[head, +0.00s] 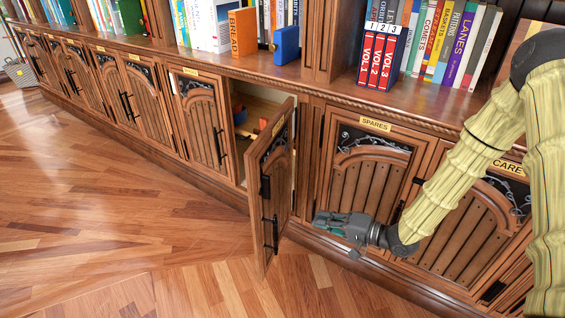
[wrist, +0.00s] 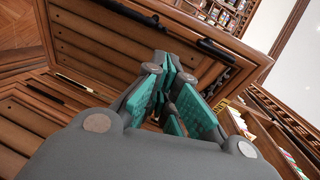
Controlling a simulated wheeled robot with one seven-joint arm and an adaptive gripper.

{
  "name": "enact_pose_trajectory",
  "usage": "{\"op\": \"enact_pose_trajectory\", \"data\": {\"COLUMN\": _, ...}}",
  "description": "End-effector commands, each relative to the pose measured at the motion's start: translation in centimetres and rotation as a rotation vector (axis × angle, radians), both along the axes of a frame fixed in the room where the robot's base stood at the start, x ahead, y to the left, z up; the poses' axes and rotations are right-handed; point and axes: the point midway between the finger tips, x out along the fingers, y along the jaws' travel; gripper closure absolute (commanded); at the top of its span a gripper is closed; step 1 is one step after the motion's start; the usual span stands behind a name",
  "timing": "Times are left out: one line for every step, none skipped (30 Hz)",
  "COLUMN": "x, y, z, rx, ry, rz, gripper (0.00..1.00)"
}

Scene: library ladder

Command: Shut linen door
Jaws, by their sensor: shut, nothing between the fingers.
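One cabinet door (head: 270,190) stands wide open, swung out over the floor, with dark handles on it. Its small yellow label is edge-on and unreadable, so I cannot confirm that it says linen. My gripper (head: 322,222) is low in front of the cabinets, to the right of the open door and apart from it. Its teal-padded fingers (wrist: 172,98) are shut and empty. In the wrist view a wooden panel (wrist: 100,45) with a dark handle (wrist: 205,48) lies beyond the fingers; it looks like the open door.
The open compartment (head: 245,115) holds small coloured items. The closed spares door (head: 370,175) is behind my gripper, with the care door (head: 490,220) right of it. Books and bookends stand on the shelf above. The wooden floor (head: 110,210) is clear on the left.

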Motion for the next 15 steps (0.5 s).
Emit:
{"op": "enact_pose_trajectory", "data": {"x": 0.7, "y": -0.4, "z": 3.6, "rx": 0.053, "ry": -0.012, "rz": 0.024, "gripper": 1.00}}
{"op": "enact_pose_trajectory", "data": {"x": 0.9, "y": -0.5, "z": 4.9, "rx": 0.082, "ry": -0.013, "rz": 0.043, "gripper": 1.00}}
{"op": "enact_pose_trajectory", "data": {"x": 1.1, "y": -0.7, "z": 6.5, "rx": 0.117, "ry": -0.012, "rz": 0.066, "gripper": 1.00}}
{"op": "enact_pose_trajectory", "data": {"x": 1.2, "y": -0.8, "z": 7.5, "rx": 0.140, "ry": -0.012, "rz": 0.084, "gripper": 1.00}}
{"op": "enact_pose_trajectory", "data": {"x": 1.2, "y": -0.9, "z": 8.3, "rx": 0.158, "ry": -0.010, "rz": 0.099, "gripper": 1.00}}
{"op": "enact_pose_trajectory", "data": {"x": 1.2, "y": -1.0, "z": 9.3, "rx": 0.179, "ry": -0.007, "rz": 0.117, "gripper": 1.00}}
{"op": "enact_pose_trajectory", "data": {"x": 1.2, "y": -1.2, "z": 9.9, "rx": 0.192, "ry": -0.007, "rz": 0.128, "gripper": 1.00}}
{"op": "enact_pose_trajectory", "data": {"x": 1.2, "y": -1.2, "z": 10.4, "rx": 0.202, "ry": -0.005, "rz": 0.138, "gripper": 1.00}}
{"op": "enact_pose_trajectory", "data": {"x": 1.2, "y": -1.3, "z": 10.9, "rx": 0.213, "ry": -0.003, "rz": 0.149, "gripper": 1.00}}
{"op": "enact_pose_trajectory", "data": {"x": 1.2, "y": -1.3, "z": 11.1, "rx": 0.218, "ry": -0.002, "rz": 0.156, "gripper": 1.00}}
{"op": "enact_pose_trajectory", "data": {"x": 1.2, "y": -1.3, "z": 11.3, "rx": 0.222, "ry": -0.001, "rz": 0.161, "gripper": 1.00}}
{"op": "enact_pose_trajectory", "data": {"x": 1.3, "y": -1.2, "z": 11.4, "rx": 0.226, "ry": 0.001, "rz": 0.164, "gripper": 1.00}}
{"op": "enact_pose_trajectory", "data": {"x": 1.3, "y": -1.0, "z": 11.4, "rx": 0.227, "ry": 0.002, "rz": 0.166, "gripper": 1.00}}
{"op": "enact_pose_trajectory", "data": {"x": 1.4, "y": -0.9, "z": 11.4, "rx": 0.228, "ry": 0.003, "rz": 0.167, "gripper": 1.00}}
{"op": "enact_pose_trajectory", "data": {"x": 1.5, "y": -0.5, "z": 11.3, "rx": 0.228, "ry": 0.003, "rz": 0.168, "gripper": 1.00}}
